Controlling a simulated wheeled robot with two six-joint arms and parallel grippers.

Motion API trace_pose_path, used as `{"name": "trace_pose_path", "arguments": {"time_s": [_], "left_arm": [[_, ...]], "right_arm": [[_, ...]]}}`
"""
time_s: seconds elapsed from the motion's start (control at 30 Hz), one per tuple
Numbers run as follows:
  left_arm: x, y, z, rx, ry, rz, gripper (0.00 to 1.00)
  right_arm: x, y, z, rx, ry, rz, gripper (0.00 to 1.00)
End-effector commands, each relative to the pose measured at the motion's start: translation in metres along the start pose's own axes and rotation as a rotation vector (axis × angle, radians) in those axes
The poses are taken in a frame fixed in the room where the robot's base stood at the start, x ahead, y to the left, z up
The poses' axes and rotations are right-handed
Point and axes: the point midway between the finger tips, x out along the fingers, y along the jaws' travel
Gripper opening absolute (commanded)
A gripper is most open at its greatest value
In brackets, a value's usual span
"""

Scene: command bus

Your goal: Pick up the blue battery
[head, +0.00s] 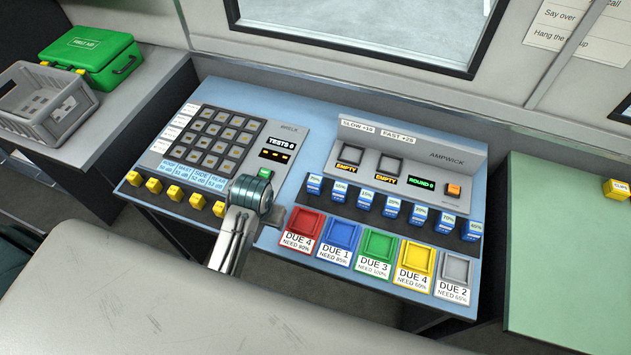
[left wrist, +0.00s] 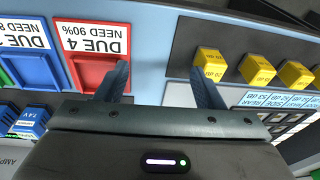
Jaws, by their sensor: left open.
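Several blue batteries stand in a row across the desk, with white percentage labels on top; the leftmost is a blue battery (head: 313,186), and one battery (left wrist: 30,124) shows at the left edge of the left wrist view. My left gripper (head: 254,192) is over the middle of the desk, left of the battery row. In the left wrist view the left gripper (left wrist: 162,82) is open, with nothing between its fingers. The fingers point at bare blue desk between a red tray and yellow blocks. My right gripper is not in view.
Coloured trays, with a red tray (head: 303,231) nearest my gripper, line the desk front. Yellow blocks (head: 174,192) sit at front left. The AMPWICK panel (head: 400,165) rises behind the batteries. A grey crate (head: 45,100) and green first-aid box (head: 92,57) stand far left.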

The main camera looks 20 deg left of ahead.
Motion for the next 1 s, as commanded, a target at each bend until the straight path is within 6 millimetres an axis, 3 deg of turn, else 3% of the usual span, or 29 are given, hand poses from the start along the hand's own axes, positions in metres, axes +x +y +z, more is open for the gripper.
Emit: {"name": "trace_pose_path", "arguments": {"time_s": [0.23, 0.4, 0.5, 0.7, 1.0], "left_arm": [[-0.007, 0.027, -0.066, -0.013, -0.054, 0.027, 0.62], [-0.029, 0.059, -0.128, -0.003, -0.116, 0.052, 0.62], [-0.041, 0.073, -0.152, 0.007, -0.143, 0.06, 0.62], [-0.051, 0.086, -0.172, 0.019, -0.17, 0.064, 0.62], [-0.009, 0.089, -0.165, 0.02, -0.173, 0.064, 0.62]], "right_arm": [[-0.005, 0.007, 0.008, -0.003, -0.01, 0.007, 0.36], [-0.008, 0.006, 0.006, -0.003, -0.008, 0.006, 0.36], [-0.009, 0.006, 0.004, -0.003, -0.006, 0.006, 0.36], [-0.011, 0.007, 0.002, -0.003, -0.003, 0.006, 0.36], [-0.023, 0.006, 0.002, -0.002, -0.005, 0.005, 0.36]]}}
